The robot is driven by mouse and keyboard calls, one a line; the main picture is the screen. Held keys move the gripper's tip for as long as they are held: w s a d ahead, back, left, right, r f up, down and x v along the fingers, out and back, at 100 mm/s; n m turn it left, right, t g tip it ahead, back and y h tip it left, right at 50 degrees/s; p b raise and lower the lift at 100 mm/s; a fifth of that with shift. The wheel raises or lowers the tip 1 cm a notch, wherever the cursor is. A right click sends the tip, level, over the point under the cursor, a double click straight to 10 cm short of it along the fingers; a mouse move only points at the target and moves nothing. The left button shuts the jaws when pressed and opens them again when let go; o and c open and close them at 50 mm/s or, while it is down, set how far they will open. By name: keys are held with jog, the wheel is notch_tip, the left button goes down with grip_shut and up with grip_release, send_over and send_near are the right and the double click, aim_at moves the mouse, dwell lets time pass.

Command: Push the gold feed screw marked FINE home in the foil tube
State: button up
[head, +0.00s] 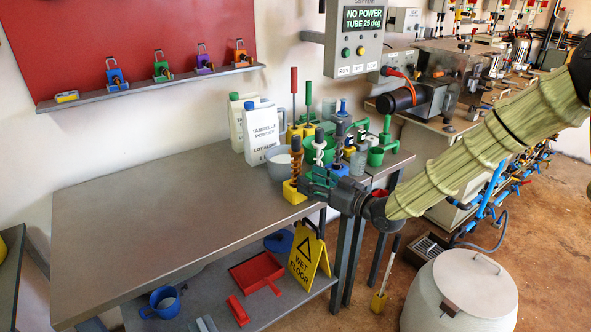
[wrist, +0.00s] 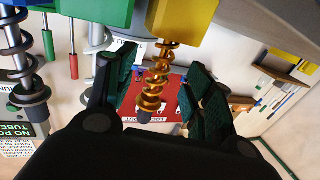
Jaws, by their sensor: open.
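A gold spiral screw (wrist: 158,72) stands in a yellow block (wrist: 187,20), which shows at the top of the wrist view. In the head view the screw (head: 296,160) and its yellow block (head: 293,192) are near the bench's front right edge. No FINE marking is readable. My gripper (wrist: 152,85) is open, with its dark fingers on either side of the screw; gaps show, so it is not clamped. In the head view my gripper (head: 308,182) is beside the screw, just above the block. I cannot identify the foil tube with certainty.
A white screw (head: 318,146) and a grey screw (head: 338,137) stand close behind. White powder jugs (head: 262,130) and a grey bucket (head: 277,168) are beside them. A display reads NO POWER, TUBE 25 deg (head: 362,19). The bench's left part (head: 150,225) is clear.

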aim_at(297, 151)
jog(key=shift+x, duration=0.8)
jog(key=shift+p+x, duration=0.5)
jog(key=shift+x, duration=1.5)
jog(key=shift+s+a+r, duration=0.1)
jog(key=shift+c, duration=0.4)
grip_shut()
jog(key=shift+r, duration=0.1)
notch_tip(297, 151, up, 10)
jog(key=shift+f+b, duration=0.1)
jog(key=shift+b, duration=0.25)
